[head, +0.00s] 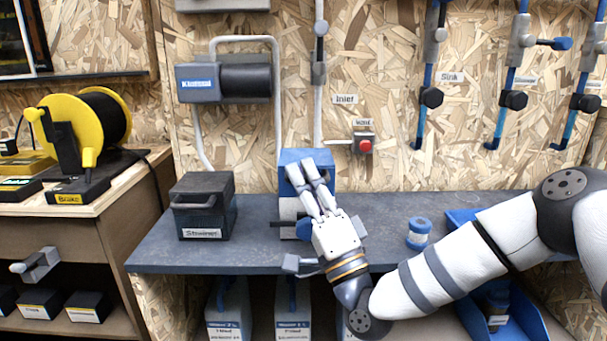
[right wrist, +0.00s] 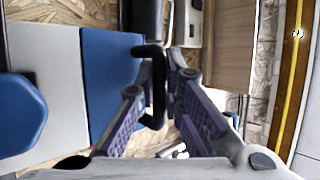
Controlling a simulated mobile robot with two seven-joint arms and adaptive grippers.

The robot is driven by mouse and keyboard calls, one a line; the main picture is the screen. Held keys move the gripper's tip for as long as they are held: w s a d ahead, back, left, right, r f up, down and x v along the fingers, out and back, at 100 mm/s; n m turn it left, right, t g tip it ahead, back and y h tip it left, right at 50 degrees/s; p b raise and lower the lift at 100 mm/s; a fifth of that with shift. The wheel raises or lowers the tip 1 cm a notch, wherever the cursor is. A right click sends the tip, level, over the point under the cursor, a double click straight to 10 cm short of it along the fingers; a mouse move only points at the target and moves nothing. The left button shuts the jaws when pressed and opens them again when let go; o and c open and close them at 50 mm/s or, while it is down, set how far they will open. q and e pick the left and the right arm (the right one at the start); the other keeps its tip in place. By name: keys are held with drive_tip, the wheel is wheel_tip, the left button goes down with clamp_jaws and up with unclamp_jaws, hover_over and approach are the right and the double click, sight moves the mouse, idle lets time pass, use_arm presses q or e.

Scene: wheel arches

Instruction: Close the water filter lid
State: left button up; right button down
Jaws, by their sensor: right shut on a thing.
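The water filter (head: 320,158) is a blue-topped box with a white lower body, standing at the back of the grey counter. My right gripper (head: 305,173) reaches over its front from below, and its arm and fingers cover much of it. In the right wrist view, the filter's blue part (right wrist: 108,88) and a blue knob (right wrist: 20,112) lie to the left of the fingers. There my right gripper (right wrist: 163,85) is shut on a black handle (right wrist: 156,62) beside the blue part. I cannot tell how far the lid stands open. My left gripper is not in view.
A black box labelled Strainer (head: 202,207) stands left on the counter (head: 250,247). A small blue-and-white spool (head: 419,233) and a blue tray (head: 462,216) are to the right. A red button (head: 365,145) and pipes (head: 318,90) are on the wall behind. The yellow reel (head: 60,125) is far left.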

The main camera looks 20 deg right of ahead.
drive_tip(key=shift+s+a+f, duration=0.1)
drive_tip(key=shift+f, duration=0.35)
drive_tip(key=c, duration=2)
unclamp_jaws()
drive_tip(key=shift+s, duration=0.1)
drive_tip(key=shift+o, duration=0.2)
drive_tip(key=shift+r, duration=0.15)
drive_tip(key=v, duration=1.2)
